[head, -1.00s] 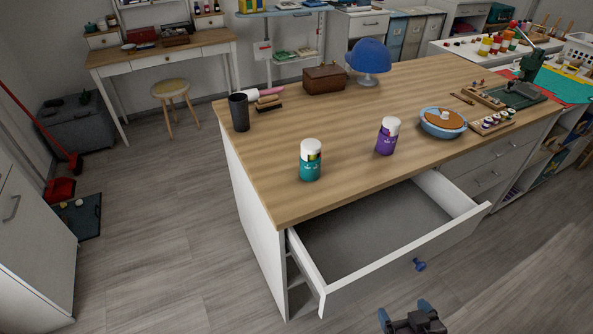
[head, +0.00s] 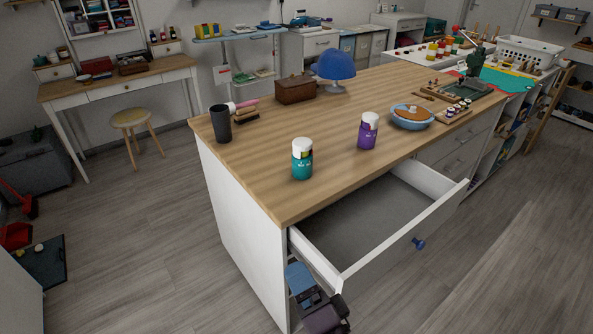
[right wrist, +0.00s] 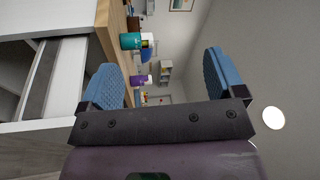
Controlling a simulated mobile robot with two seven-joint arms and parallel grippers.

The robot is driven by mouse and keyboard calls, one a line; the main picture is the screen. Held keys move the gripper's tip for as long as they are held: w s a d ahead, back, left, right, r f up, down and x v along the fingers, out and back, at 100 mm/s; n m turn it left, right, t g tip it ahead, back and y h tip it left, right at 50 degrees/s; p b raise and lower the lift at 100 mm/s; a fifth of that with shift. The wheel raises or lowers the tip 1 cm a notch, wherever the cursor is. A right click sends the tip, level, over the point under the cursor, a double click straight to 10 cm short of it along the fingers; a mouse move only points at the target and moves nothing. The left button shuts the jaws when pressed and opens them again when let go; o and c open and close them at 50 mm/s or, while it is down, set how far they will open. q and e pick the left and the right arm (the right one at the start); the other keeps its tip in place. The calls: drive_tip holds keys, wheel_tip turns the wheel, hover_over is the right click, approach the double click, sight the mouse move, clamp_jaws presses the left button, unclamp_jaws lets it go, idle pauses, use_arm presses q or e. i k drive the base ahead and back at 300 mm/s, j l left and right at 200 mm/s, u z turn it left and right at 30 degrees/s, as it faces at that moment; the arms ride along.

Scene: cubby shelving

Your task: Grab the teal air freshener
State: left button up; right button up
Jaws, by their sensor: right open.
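The teal air freshener (head: 302,160), a teal can with a white cap, stands upright on the wooden counter (head: 255,182) near its front left corner. It also shows sideways in the right wrist view (right wrist: 130,41), ahead of the fingers. A similar purple can (head: 368,131) stands to its right on the counter. My right gripper (head: 310,288) is in front of the counter at the open drawer's left side, below the counter top and apart from both cans. Its blue-padded fingers (right wrist: 165,85) are open and empty. My left gripper is not in view.
The open drawer (head: 385,250) juts out below the counter. A dark cup (head: 220,123), a brown box (head: 296,90), a blue dome (head: 336,66) and a blue bowl (head: 411,122) stand further back. The counter around the teal can is clear.

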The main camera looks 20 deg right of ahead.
sight(302, 168)
drive_tip(key=i+l, duration=0.2)
drive_tip(key=i, duration=0.3)
drive_tip(key=i+l, duration=0.25)
drive_tip(key=i, duration=0.2)
